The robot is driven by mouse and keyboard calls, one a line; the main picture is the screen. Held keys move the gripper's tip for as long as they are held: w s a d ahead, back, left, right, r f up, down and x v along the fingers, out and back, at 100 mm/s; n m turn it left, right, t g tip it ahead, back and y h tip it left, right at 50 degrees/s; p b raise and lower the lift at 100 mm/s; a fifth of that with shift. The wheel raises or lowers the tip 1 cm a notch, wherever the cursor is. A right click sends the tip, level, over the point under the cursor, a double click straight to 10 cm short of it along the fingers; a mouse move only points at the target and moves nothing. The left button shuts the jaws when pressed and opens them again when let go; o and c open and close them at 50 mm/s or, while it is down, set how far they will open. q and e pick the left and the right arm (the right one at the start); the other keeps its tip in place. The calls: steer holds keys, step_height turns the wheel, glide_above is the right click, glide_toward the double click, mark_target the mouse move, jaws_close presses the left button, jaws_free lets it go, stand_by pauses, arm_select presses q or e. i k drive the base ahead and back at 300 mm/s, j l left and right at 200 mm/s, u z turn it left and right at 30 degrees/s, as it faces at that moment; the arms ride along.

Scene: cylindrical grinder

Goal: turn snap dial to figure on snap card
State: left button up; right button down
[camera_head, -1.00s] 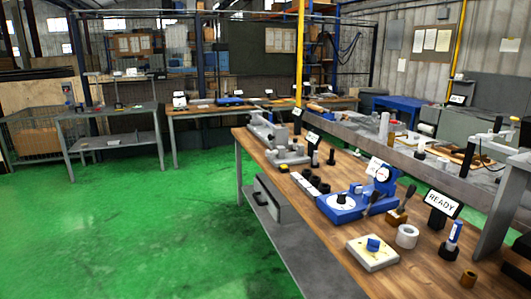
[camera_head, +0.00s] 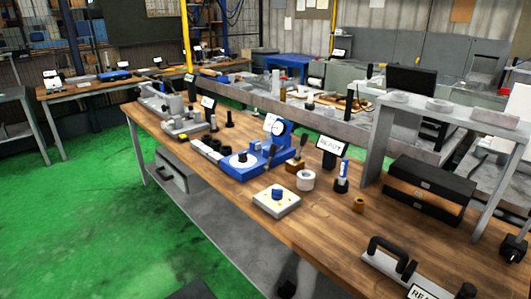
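A blue gauge stand (camera_head: 256,166) sits on the long wooden bench. Its upright carries a round white-faced dial (camera_head: 278,128), which may be the snap dial. A small white card (camera_head: 268,122) shows just left of this face; any figure on it is too small to read, and I cannot tell whether it is the snap card. A black-and-white round part (camera_head: 242,160) sits on the blue base. Neither of my grippers is in view.
A cream block with a blue knob (camera_head: 277,203), a white ring (camera_head: 306,180) and a brown cylinder (camera_head: 358,205) stand on the bench. A black drawer box (camera_head: 430,188) sits under a grey shelf at right. Green floor (camera_head: 100,220) is clear at left.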

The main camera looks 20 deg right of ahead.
mark_target(242, 157)
steer(key=i+j+z, duration=0.15)
steer(key=z, duration=0.2)
steer(key=i+j+z, duration=0.1)
steer(key=z, duration=0.25)
steer(key=i+j+z, duration=0.1)
steer(key=j+z, duration=0.25)
steer(key=i+j, duration=0.15)
steer(key=j, duration=0.2)
steer(key=i+j+z, duration=0.15)
steer(key=j, duration=0.6)
steer(key=i+j+z, duration=0.15)
steer(key=j, duration=0.2)
